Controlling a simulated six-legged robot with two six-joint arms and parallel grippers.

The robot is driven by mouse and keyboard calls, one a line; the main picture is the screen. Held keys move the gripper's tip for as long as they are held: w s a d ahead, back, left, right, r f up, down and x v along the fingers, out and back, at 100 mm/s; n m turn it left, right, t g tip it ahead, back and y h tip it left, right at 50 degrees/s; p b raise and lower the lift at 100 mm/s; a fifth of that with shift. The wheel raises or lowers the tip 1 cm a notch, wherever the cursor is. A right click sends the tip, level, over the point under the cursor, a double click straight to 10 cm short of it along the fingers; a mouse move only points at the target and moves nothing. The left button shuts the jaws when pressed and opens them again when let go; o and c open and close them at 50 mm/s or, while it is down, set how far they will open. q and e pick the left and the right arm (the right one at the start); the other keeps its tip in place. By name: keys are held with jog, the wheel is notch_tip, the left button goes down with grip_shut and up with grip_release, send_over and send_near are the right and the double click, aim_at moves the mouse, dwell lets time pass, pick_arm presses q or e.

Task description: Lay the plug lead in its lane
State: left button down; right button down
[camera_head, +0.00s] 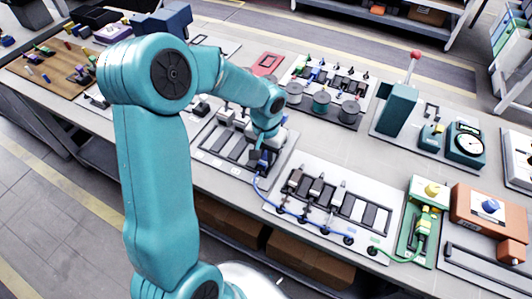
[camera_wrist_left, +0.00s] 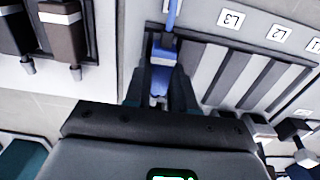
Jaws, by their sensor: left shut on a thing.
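The plug lead has a blue plug (camera_wrist_left: 161,58) and a blue cable (camera_head: 268,200). My left gripper (camera_wrist_left: 160,92) is shut on the plug, with a dark finger on each side of it. In the head view the left gripper (camera_head: 262,158) is at the right end of the lane tray (camera_head: 217,163). The tray has dark parallel lanes (camera_wrist_left: 228,75), with labels L3 (camera_wrist_left: 231,18) and L2 (camera_wrist_left: 282,33). The plug is left of the lane by L3 in the wrist view. I cannot tell whether it touches the tray floor. My right gripper is not in view.
The cable runs along the front of a neighbouring board (camera_head: 331,205) holding grey and dark connectors. A green fixture (camera_head: 426,215) stands further right. Spools (camera_head: 321,103) stand behind the tray. A teal lever press (camera_head: 397,105) is at the back right.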

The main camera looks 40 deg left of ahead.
pick_arm(q)
jog(key=c, duration=0.9)
grip_release()
jog(key=shift+o, duration=0.2)
notch_tip(320, 180, up, 16)
jog(key=p, duration=0.1)
jog(key=shift+r, duration=0.2)
